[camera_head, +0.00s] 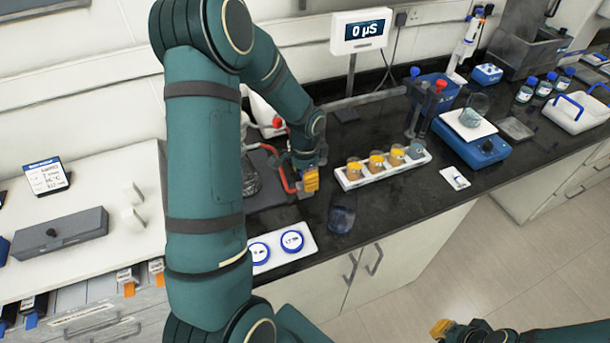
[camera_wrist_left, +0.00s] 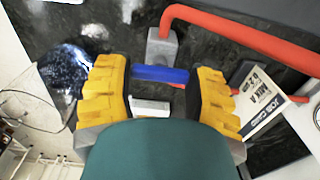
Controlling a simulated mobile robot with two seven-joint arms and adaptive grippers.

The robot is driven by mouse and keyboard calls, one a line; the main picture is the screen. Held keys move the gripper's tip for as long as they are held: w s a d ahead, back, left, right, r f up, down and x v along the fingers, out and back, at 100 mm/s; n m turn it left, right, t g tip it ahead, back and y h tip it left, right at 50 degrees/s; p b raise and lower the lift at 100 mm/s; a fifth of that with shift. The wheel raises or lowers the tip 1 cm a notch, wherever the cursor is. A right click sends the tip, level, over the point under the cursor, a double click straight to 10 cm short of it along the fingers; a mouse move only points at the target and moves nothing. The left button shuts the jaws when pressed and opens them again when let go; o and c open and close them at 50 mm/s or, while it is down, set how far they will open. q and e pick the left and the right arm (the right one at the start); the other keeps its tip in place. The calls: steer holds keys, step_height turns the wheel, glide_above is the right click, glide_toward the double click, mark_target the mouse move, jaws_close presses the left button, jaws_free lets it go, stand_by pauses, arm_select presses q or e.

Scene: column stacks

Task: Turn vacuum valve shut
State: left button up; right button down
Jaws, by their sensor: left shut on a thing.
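My left gripper (camera_head: 310,180) is low over the dark bench, next to a red hose (camera_head: 286,177). In the left wrist view its yellow fingers (camera_wrist_left: 158,95) are shut on a blue bar (camera_wrist_left: 160,73), which looks like the valve handle. The bar lies crosswise between the fingers, just below a grey block (camera_wrist_left: 162,48) where the red hose (camera_wrist_left: 240,36) ends. The valve body is mostly hidden by the gripper. My right gripper (camera_head: 441,328) is at the bottom right, over the floor, away from the bench; its finger gap is not clear.
A dark glass vessel (camera_head: 341,218) stands near the bench's front edge, close to my left gripper. A white rack (camera_head: 350,184) of several vials is to its right. A white plate with blue rings (camera_head: 270,261) lies in front. A blue balance (camera_head: 465,146) stands farther right.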

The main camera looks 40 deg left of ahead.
stand_by(0.4)
arm_select(q)
steer(key=o, duration=1.2)
steer(key=shift+o, duration=0.2)
step_height(320, 180, up, 12)
